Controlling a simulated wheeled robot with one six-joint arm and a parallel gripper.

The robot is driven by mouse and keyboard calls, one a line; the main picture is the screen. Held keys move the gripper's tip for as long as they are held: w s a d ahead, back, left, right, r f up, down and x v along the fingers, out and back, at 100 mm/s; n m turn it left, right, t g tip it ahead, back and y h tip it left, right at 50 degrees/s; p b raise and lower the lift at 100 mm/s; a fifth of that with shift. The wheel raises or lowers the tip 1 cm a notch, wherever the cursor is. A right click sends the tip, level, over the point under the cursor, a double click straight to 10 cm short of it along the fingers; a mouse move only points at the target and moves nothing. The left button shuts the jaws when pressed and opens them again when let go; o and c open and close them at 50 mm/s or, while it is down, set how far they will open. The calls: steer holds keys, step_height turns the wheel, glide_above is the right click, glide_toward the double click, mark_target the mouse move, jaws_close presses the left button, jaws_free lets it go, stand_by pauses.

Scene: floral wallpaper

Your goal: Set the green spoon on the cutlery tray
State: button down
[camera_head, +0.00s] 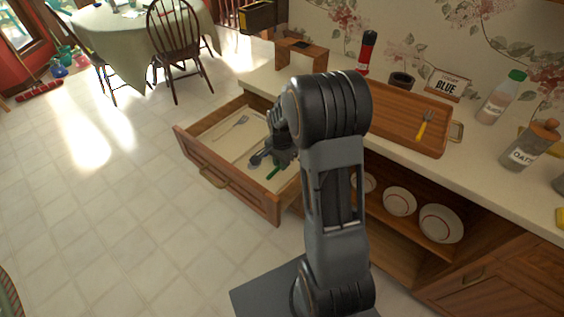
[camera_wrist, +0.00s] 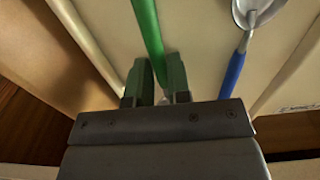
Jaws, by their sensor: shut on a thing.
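The green spoon's handle (camera_wrist: 147,28) runs down between the two fingers of my gripper (camera_wrist: 158,82) in the wrist view, and the fingers are shut on it. Its bowl is mostly hidden by the gripper. In the head view a bit of the green spoon (camera_head: 272,173) shows in the open drawer, below my gripper (camera_head: 279,158). A wooden tray with a handle (camera_head: 384,103) lies on the counter, with a yellow-handled fork (camera_head: 424,126) on its right part.
The open drawer (camera_head: 222,175) has a pale, divided inside. A fork (camera_head: 232,126) and a blue-handled spoon (camera_wrist: 236,65) lie in it. Bottles (camera_head: 501,98) and a jar (camera_head: 530,147) stand right of the tray.

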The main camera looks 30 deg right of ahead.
steer(key=shift+f, duration=0.2)
steer(key=c, duration=1.1)
jaws_free()
step_height(320, 180, up, 12)
steer(key=p, duration=0.1)
steer(key=s+a+r+n+t, duration=0.1)
steer(key=s+a+n, duration=0.2)
steer(key=s+n, duration=0.1)
steer(key=s+a+r+n+t, duration=0.1)
steer(key=s+a+n, duration=0.2)
steer(key=s, duration=0.3)
steer(key=s+a+r+n+t, duration=0.1)
steer(key=s+a+r+n, duration=0.1)
steer(key=s+n, duration=0.4)
steer(key=shift+a, duration=0.7)
